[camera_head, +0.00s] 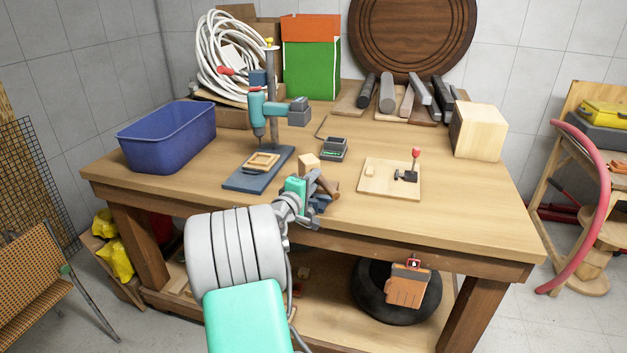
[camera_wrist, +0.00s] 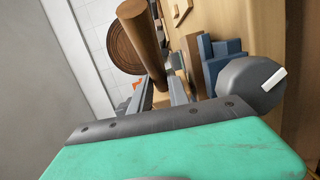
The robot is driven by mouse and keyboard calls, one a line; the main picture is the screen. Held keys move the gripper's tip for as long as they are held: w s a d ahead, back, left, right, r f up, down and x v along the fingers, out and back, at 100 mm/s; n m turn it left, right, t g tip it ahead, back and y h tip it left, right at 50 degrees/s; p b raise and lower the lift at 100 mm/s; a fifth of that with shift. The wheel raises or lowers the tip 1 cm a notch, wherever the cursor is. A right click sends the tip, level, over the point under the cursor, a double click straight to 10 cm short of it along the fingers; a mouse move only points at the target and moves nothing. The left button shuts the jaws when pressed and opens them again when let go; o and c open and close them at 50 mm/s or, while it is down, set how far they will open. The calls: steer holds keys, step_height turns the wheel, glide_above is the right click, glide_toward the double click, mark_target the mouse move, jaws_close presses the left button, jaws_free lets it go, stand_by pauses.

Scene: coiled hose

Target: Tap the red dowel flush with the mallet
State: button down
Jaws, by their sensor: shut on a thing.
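My gripper (camera_head: 312,192) is shut on a brown round wooden handle, apparently the mallet's (camera_wrist: 140,40), near the table's front edge. The handle also shows as a brown cylinder (camera_head: 329,187) in the head view. I cannot make out the mallet's head clearly; a pale wooden block (camera_head: 309,162) shows just behind my gripper. A red-tipped upright piece (camera_head: 416,153) rises beside a small black fitting on a pale wooden board (camera_head: 376,190), right of my gripper and apart from it. I cannot tell whether it is the red dowel or a clamp lever.
A blue tub (camera_head: 165,138) and a teal drill on a stand (camera_head: 257,104) are at left. A small dark device (camera_head: 334,149) stands behind my gripper. A large wooden block (camera_head: 479,131) is at right. The tabletop right of the board is clear.

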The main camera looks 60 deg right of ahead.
step_height(320, 180, up, 2)
steer(key=shift+r+p, duration=0.2)
steer(key=shift+p, duration=0.85)
step_height(320, 180, down, 4)
steer(key=b, duration=0.3)
steer(key=shift+r, duration=0.25)
steer(key=shift+r+p, duration=1.1)
steer(key=shift+r, duration=0.35)
step_height(320, 180, up, 4)
steer(key=p, duration=0.2)
steer(key=shift+p, duration=0.4)
steer(key=shift+w, duration=0.1)
